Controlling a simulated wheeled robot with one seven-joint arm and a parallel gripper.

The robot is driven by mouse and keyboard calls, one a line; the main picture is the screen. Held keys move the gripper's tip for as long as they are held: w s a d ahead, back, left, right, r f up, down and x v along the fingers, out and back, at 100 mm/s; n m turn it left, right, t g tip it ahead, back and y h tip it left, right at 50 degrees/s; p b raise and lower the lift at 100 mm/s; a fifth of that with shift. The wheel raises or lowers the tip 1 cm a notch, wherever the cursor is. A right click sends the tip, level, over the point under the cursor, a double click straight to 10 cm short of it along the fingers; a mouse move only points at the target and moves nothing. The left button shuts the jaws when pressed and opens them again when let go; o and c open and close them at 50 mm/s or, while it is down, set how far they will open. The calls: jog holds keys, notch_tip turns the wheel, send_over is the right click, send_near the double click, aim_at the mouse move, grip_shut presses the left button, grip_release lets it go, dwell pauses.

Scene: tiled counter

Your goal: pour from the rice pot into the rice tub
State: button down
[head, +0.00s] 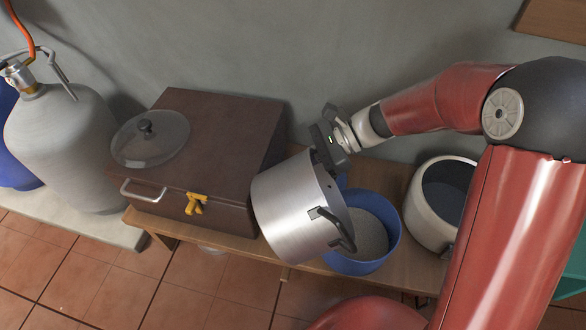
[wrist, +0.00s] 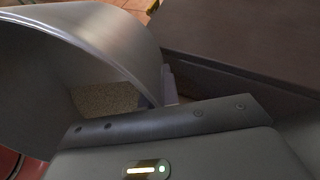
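The rice pot (head: 290,208), a silver metal pot with dark side handles, is tilted to the right in the head view, its mouth facing the rice tub. My gripper (head: 319,155) is shut on the pot's far handle and holds it up. The rice tub (head: 394,243) is blue and round, with pale grain inside, and stands on the bench beside and partly behind the pot. In the wrist view the pot (wrist: 95,28) fills the upper left, and pale grain shows within its curved rim; I cannot tell whether that grain lies in the pot.
A brown box (head: 220,135) with a glass lid (head: 150,145) on top stands left of the pot. A cream cooker (head: 425,215) stands right of the tub. A grey gas cylinder (head: 62,145) is at far left. The wall is close behind.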

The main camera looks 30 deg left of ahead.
jog(key=shift+w+d+f+g+y+b, duration=0.35)
jog(key=shift+g+y+b, duration=0.2)
jog(key=shift+b, duration=0.5)
jog(key=shift+w+d+r+g+y+p, duration=0.3)
jog(key=shift+d+r+y+p, duration=0.1)
jog(key=shift+r, duration=0.1)
jog(key=shift+w+d+r+g+y+p, duration=0.25)
jog(key=shift+r+y+p, duration=0.1)
jog(key=shift+r+p, duration=0.1)
jog(key=shift+w+d+f+g+y, duration=0.15)
jog(key=shift+d+f+g+y, duration=0.1)
jog(key=shift+f+g+y, duration=0.05)
